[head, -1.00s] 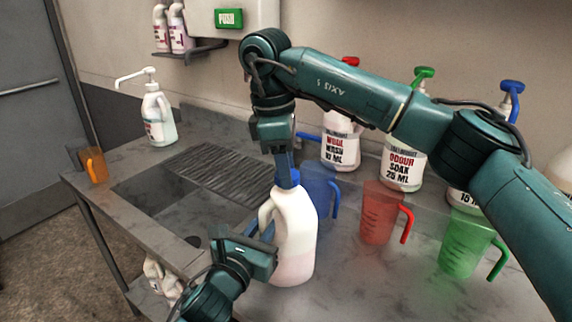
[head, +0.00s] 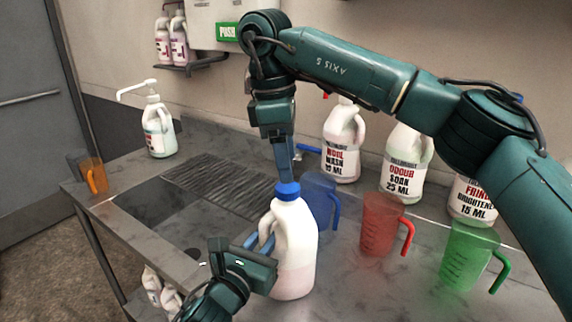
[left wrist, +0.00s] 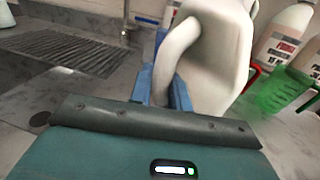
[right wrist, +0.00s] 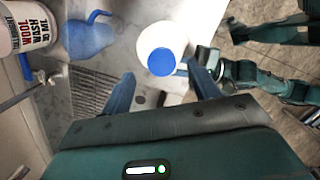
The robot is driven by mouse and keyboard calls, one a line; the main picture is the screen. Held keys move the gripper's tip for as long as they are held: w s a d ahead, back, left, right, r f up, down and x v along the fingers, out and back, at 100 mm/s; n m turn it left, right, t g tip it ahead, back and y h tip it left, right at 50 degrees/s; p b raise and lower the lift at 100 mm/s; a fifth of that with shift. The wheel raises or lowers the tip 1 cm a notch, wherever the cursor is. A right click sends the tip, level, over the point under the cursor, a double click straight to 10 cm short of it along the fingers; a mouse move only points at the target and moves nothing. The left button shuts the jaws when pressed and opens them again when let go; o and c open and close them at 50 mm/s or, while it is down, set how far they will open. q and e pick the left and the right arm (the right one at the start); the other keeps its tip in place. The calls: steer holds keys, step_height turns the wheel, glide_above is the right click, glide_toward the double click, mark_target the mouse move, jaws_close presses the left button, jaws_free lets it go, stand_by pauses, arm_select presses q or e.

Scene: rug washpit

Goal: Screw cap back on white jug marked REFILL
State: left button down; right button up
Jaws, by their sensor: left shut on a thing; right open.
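The white jug (head: 296,245) stands upright on the steel counter, with pinkish liquid low inside; no REFILL marking shows on the side I see. The blue cap (head: 287,191) sits on its neck, also seen from above in the right wrist view (right wrist: 161,62); how tight it is I cannot tell. My left gripper (head: 262,241) is shut on the jug's handle, which shows between its blue fingers in the left wrist view (left wrist: 166,80). My right gripper (head: 284,178) is open, pointing down just above the cap, its fingers apart and clear of it.
Blue (head: 321,200), red (head: 380,225) and green (head: 467,255) measuring jugs stand to the right. Labelled bottles such as WOOL WASH (head: 341,148) line the wall. A sink (head: 150,205) with a ribbed drainer is at left. A pump bottle (head: 158,130) stands behind it.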

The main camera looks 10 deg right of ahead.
steer(key=shift+c, duration=0.4)
steer(key=n, duration=0.5)
steer(key=shift+r, duration=0.2)
steer(key=n, duration=0.6)
steer(key=shift+r+y, duration=0.2)
steer(key=shift+y, duration=0.1)
steer(key=n, duration=0.6)
steer(key=shift+d+r+n, duration=0.1)
steer(key=shift+r+n, duration=0.15)
steer(key=shift+n, duration=0.15)
steer(key=n, duration=0.4)
steer(key=shift+r, duration=0.15)
steer(key=n, duration=0.4)
steer(key=shift+r+y, duration=0.15)
steer(key=shift+y, duration=0.15)
steer(key=n, duration=0.6)
steer(key=shift+r+n, duration=0.25)
steer(key=shift+n, duration=0.15)
steer(key=n, duration=0.6)
steer(key=shift+r, duration=0.2)
steer(key=n, duration=0.5)
steer(key=shift+r+y, duration=0.15)
steer(key=shift+y, duration=0.15)
